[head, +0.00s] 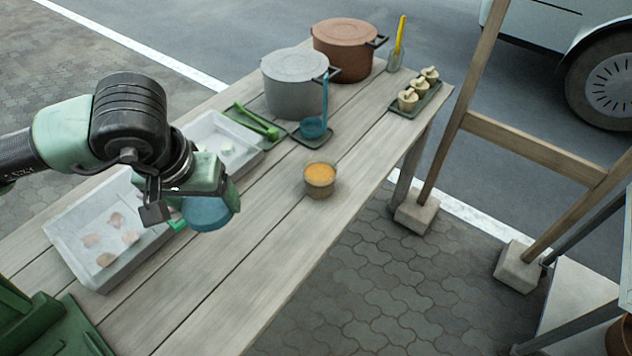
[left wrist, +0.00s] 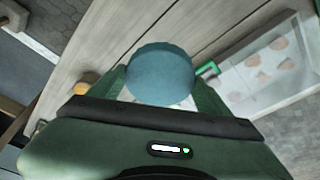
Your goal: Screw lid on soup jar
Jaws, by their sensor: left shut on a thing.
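The soup jar (head: 320,181) stands open and upright on the wooden table, with orange soup up near its rim. My left gripper (head: 205,208) is shut on a round blue lid (head: 209,216) and holds it above the table, to the left of the jar and apart from it. In the left wrist view the lid (left wrist: 161,73) sits between the fingers of the gripper (left wrist: 160,95). The soup (left wrist: 89,77) shows small at the left there, partly hidden by the gripper body. My right gripper is in neither view.
A white tray (head: 62,237) with several pale pieces lies left of the gripper, with another white tray (head: 205,128) behind it. A grey pot (head: 293,85), a brown pot (head: 344,48) and a blue ladle (head: 313,127) stand farther back. The table (head: 262,232) between lid and jar is clear.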

